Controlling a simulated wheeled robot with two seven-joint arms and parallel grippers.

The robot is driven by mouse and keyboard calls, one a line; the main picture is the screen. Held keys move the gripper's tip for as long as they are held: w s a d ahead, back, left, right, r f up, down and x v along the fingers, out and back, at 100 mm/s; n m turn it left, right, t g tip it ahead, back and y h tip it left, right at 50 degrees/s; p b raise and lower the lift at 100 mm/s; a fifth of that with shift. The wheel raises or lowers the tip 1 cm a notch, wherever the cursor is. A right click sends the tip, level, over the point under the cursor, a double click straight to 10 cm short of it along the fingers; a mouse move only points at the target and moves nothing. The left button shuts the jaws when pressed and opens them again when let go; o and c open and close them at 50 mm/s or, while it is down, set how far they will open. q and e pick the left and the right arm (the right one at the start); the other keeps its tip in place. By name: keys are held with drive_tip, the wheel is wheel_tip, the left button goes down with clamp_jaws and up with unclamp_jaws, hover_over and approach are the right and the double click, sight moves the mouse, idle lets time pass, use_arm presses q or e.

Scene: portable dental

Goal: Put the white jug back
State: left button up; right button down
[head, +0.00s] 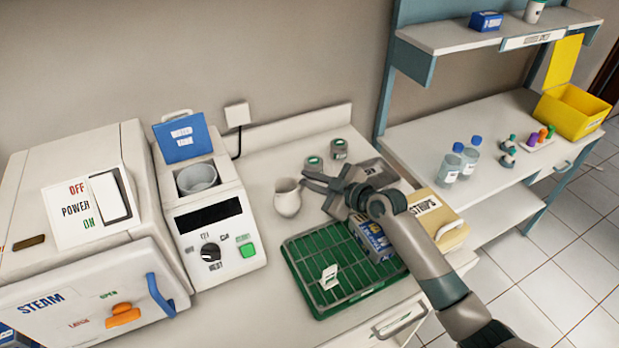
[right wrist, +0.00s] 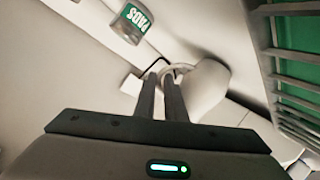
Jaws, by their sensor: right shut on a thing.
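The white jug (head: 287,199) is upright at the middle of the counter, between the white machine and the green rack. I cannot tell whether its base touches the counter. My right gripper (head: 305,181) reaches it from the right. In the right wrist view the two fingers (right wrist: 164,76) are close together on the jug's handle, and the white jug body (right wrist: 207,88) is just right of them. The fingers hide part of the handle. My left gripper is not in view.
A green tray with a wire rack (head: 313,287) lies in front, with a blue box (head: 371,240) on it. Two small jars (head: 338,149) stand behind the gripper. The white machine (head: 200,205) with a raised blue lid (head: 182,137) is left. A tan box (head: 436,217) is right.

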drive_tip(key=shift+f, duration=0.2)
drive_tip(key=c, duration=1.8)
unclamp_jaws()
drive_tip(key=shift+r, duration=0.15)
drive_tip(key=shift+s+d, duration=0.45)
drive_tip(key=shift+b+v, duration=1.6)
drive_tip(key=shift+v, duration=3.8)
